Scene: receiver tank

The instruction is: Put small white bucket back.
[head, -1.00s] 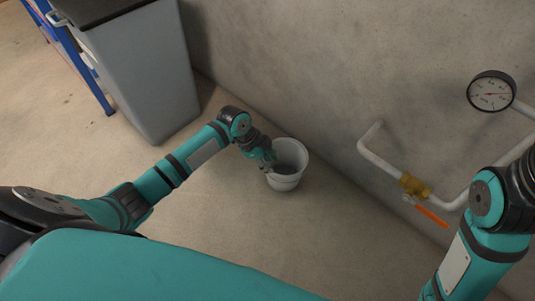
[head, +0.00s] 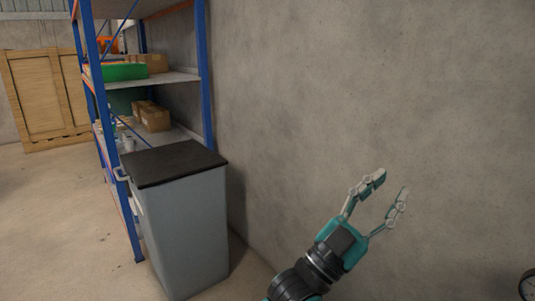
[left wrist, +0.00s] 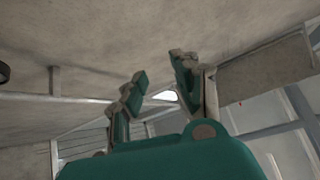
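The small white bucket is not in view in either frame now. My left gripper (head: 391,184) is raised in front of the bare concrete wall in the head view, pointing up. Its two fingers are spread apart with nothing between them. The left wrist view also shows my left gripper (left wrist: 157,83) with its fingers apart and empty. My right gripper is not in view.
A grey cabinet (head: 185,235) with a black top (head: 175,163) stands left of my left arm, near the wall (head: 300,110). Behind it is a blue shelving rack (head: 207,75) with boxes (head: 154,119). A wooden crate (head: 45,95) stands far left. Open floor (head: 60,215) lies at left.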

